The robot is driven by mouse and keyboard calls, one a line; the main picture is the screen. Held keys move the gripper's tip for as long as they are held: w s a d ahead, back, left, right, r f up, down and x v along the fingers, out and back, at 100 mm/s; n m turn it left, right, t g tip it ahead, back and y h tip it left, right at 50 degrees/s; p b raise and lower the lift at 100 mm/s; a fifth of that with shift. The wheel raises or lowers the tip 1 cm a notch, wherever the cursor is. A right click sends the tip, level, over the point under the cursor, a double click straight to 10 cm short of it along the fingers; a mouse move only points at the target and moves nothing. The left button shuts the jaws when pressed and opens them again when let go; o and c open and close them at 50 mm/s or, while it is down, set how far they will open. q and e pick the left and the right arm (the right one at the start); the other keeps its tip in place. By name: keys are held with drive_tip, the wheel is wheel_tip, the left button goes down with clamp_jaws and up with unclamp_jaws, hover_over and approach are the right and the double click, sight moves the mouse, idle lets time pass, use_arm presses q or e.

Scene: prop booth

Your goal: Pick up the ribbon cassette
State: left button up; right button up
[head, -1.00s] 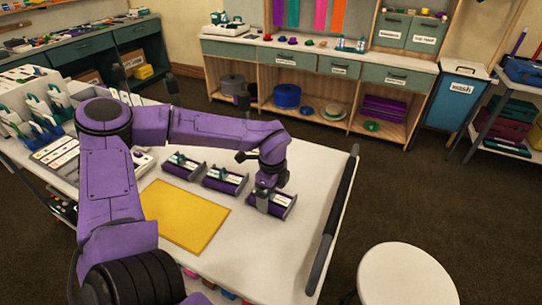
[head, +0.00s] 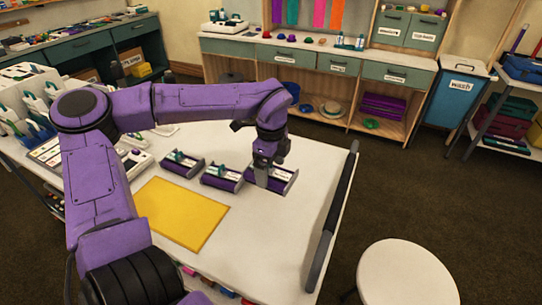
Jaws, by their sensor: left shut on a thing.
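Three purple ribbon cassettes with white labels are in a row on the white table. The right one (head: 284,179) is in my left gripper (head: 263,177), which points down with its jaws shut on it. The gripper hides part of this cassette. I cannot tell for sure how far it is off the table. The middle cassette (head: 221,178) is just left of it, and the left cassette (head: 182,164) is further left; both have green parts on top. My right gripper is not in view.
A yellow mat (head: 180,213) lies in front of the cassettes on the white table (head: 260,240). A dark rail (head: 333,215) runs along the table's right edge. A round white stool (head: 405,275) stands at the lower right. The table's front right part is clear.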

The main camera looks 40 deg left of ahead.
sight(271, 171)
use_arm(q)
wheel_tip(271, 171, up, 19)
drive_tip(key=b, duration=0.1)
drive_tip(key=shift+r, duration=0.15)
